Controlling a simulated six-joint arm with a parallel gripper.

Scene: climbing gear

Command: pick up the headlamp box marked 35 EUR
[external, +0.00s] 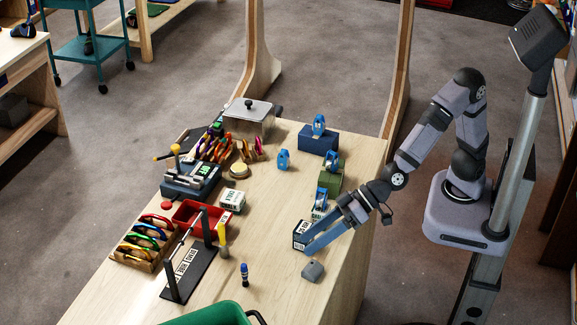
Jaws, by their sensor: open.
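My gripper (309,243) is open, low over the right part of the wooden table. A small dark box with a white label (300,236) stands at its fingertips, partly hidden by the fingers; I cannot tell whether they touch it. The print on its label is too small to read. A white box with a dark marked face (232,201) stands near the table's middle. Another small pale box (318,213) is just behind my gripper, below a blue item. I cannot make out 35 EUR on any box.
Behind my gripper are a green block (331,176) and a blue block (318,139) with blue gear on top. A grey lump (313,270) lies in front of the gripper. Left are a red tray (196,214) and a black stand (188,272). A green bin (210,315) is at the front.

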